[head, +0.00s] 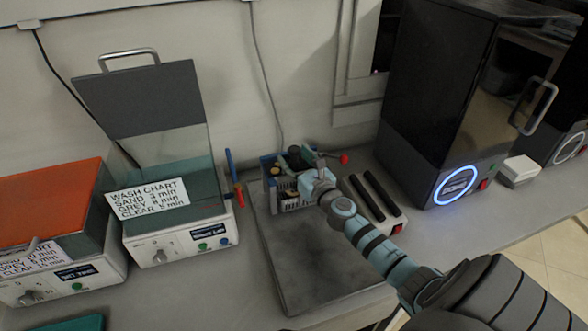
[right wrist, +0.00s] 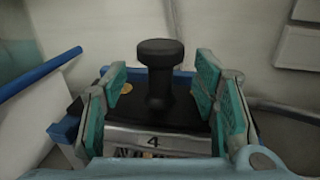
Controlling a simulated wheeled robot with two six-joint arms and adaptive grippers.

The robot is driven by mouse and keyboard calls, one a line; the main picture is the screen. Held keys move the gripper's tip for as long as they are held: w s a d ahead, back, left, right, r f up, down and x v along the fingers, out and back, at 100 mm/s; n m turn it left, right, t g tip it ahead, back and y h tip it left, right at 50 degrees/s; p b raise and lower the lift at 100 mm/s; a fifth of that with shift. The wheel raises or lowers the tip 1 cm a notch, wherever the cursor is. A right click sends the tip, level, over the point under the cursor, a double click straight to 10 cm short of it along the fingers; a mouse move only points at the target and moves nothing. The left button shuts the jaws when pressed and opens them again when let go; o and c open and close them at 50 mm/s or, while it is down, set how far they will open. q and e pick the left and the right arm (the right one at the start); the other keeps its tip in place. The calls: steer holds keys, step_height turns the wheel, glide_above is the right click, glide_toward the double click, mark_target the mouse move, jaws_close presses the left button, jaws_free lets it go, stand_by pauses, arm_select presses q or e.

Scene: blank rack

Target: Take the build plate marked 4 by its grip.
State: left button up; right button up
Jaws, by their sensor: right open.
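The build plate marked 4 (right wrist: 153,142) shows in the right wrist view, with a black top and a pale front edge bearing the 4. Its grip, a black knob on a short stem (right wrist: 160,72), stands upright. My right gripper (right wrist: 162,85) is open, with one green-padded finger on each side of the grip and a gap on both sides. In the head view my right gripper (head: 306,171) is over the blue-and-grey rack (head: 288,197) and hides much of the plate there. My left gripper is in neither view.
A grey mat (head: 315,260) lies in front of the rack, mostly bare. A wash station (head: 180,243) with a raised lid stands left, beside an orange-lidded unit (head: 50,195). A white box with two black bars (head: 374,200) and a dark curing machine (head: 430,110) stand right.

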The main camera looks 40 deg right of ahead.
steer(key=shift+w+r, duration=0.1)
steer(key=shift+w, duration=0.3)
jaws_close()
